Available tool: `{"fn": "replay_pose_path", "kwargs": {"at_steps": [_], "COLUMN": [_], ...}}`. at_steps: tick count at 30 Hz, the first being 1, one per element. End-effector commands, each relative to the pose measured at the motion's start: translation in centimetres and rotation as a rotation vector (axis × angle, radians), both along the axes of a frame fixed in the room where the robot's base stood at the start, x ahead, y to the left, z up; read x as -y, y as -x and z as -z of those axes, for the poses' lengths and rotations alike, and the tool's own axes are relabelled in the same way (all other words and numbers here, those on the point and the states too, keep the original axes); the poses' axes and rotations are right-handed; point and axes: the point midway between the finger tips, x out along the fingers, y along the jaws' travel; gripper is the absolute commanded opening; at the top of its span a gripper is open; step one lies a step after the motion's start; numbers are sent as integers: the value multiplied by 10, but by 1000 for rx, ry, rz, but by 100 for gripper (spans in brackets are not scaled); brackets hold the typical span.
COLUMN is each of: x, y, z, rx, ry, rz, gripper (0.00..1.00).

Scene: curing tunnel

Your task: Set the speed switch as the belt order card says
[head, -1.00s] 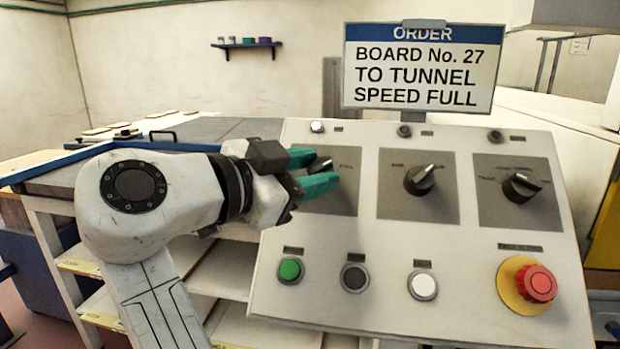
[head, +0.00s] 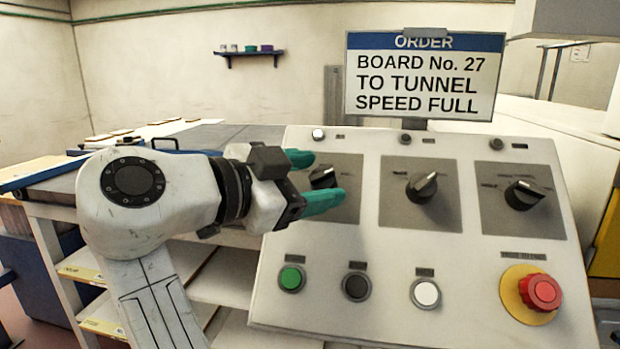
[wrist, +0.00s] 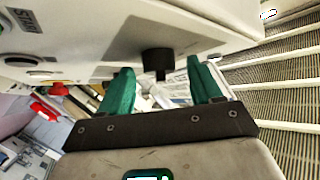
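The order card (head: 424,77) stands above the panel and reads "BOARD No. 27 TO TUNNEL SPEED FULL". The sloped control panel (head: 455,255) carries three black rotary knobs in a row: a left knob (head: 322,177), a middle knob (head: 422,186) and a right knob (head: 523,194). The labels beside them are too small to read surely. My gripper (head: 318,180) has its green fingers apart at the left knob, one above and one below it. In the wrist view a black knob (wrist: 157,62) shows beyond and between the open fingers (wrist: 163,88). I see no finger touching it.
Below the knobs are a green button (head: 291,279), a black button (head: 356,286), a white button (head: 425,293) and a red emergency button (head: 541,292) on a yellow base. Shelving stands left of the panel. A small wall shelf (head: 249,54) is behind.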

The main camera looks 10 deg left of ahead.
Motion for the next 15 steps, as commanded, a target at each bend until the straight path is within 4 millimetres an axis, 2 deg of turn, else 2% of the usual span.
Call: {"fn": "replay_pose_path", "kwargs": {"at_steps": [8,15], "x": [-2,-24], "y": [2,28], "z": [-1,-7], "rx": [2,2], "ry": [0,0], "rz": [-1,-5], "gripper": [64,64]}}
